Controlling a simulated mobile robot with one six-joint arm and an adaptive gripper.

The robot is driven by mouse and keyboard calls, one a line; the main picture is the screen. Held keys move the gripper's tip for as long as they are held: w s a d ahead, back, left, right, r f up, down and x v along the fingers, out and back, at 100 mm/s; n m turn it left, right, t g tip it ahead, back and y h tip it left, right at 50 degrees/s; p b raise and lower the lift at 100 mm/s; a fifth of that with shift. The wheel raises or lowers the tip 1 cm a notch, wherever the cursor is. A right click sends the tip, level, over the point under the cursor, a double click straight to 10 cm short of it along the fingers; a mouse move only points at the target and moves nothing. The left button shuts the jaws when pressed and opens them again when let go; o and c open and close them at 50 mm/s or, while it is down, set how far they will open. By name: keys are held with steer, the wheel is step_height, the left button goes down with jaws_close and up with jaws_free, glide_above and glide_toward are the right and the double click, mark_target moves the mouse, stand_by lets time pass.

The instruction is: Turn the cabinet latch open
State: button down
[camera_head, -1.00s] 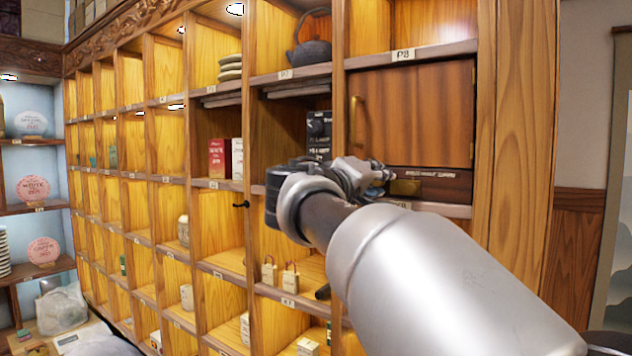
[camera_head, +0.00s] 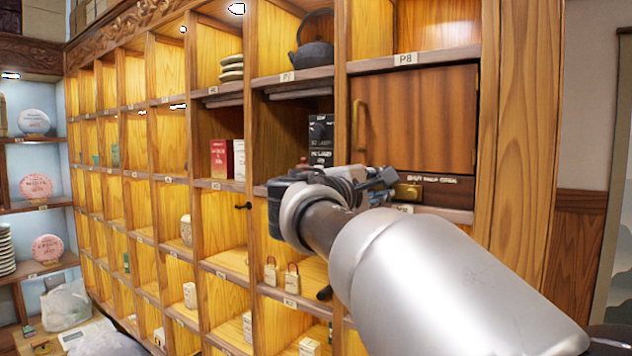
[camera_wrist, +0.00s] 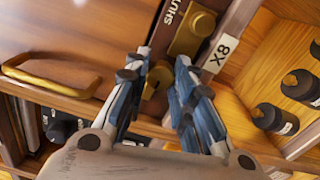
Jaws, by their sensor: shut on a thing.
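The cabinet door (camera_head: 415,120) is a brown wooden panel with a brass pull handle, closed in its frame under the P8 label. The handle also shows in the wrist view (camera_wrist: 50,75). The brass latch has a plate (camera_head: 407,192) on the dark strip below the door; the plate shows in the wrist view (camera_wrist: 192,34) beside the word "SHUT". A brass knob piece (camera_wrist: 156,80) of the latch lies between the blue-padded fingers of my gripper (camera_wrist: 164,68), which is shut on it. In the head view my gripper (camera_head: 375,180) is at the latch, its fingertips partly hidden.
The shelf label X8 (camera_wrist: 222,54) is close to the right finger. Dark bottles (camera_wrist: 275,117) stand in the compartment below. A black box (camera_head: 320,140) and a dark teapot (camera_head: 311,54) stand in compartments to the left.

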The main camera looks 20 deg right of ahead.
steer(key=shift+n, duration=0.3)
steer(key=c, duration=1.3)
jaws_free()
steer(key=v, duration=1.2)
steer(key=shift+s, duration=0.1)
